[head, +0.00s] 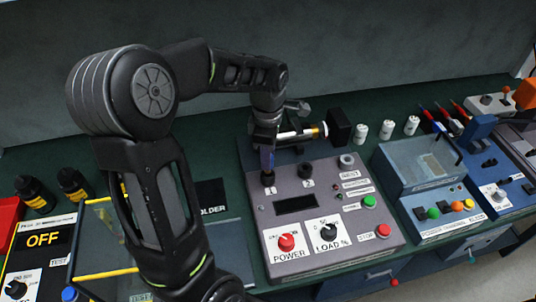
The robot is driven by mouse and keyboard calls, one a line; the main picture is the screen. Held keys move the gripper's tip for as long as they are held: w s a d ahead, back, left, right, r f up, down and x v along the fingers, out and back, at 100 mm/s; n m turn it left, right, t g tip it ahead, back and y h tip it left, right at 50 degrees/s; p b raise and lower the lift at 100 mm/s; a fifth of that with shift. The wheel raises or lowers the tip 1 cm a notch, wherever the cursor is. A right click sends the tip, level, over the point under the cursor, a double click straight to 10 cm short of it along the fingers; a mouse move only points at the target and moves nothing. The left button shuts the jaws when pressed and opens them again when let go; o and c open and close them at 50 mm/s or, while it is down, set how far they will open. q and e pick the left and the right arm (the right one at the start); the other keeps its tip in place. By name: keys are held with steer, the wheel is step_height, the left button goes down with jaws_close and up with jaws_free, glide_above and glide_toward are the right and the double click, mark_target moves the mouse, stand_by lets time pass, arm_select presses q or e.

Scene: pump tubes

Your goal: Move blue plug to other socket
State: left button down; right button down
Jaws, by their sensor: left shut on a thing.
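My left gripper (265,139) is over the left rear part of the grey tester panel (340,192), pointing down. It is shut on the blue plug (267,158), which stands upright just below the fingers. The plug's lower end is at the socket marked 1 (268,178); I cannot tell how deep it sits. The socket marked 2 (305,170) is to the right, dark and empty. My right gripper is not in view.
A white tube with an orange band (310,133) lies at the panel's back, beside a black block (340,126). White cylinders (386,129) stand to the right. A blue-and-clear box (425,175) is beside the panel. Dark bottles (35,193) stand at left.

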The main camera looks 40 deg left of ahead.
arm_select(q)
steer(key=shift+f+b, duration=1.4)
steer(key=shift+f, duration=0.4)
steer(key=c, duration=1)
jaws_free()
steer(key=shift+c, duration=0.2)
step_height(320, 180, up, 8)
steer(key=p, duration=0.5)
steer(key=shift+f+p, duration=0.1)
steer(key=shift+p, duration=0.3)
steer(key=shift+f, duration=0.1)
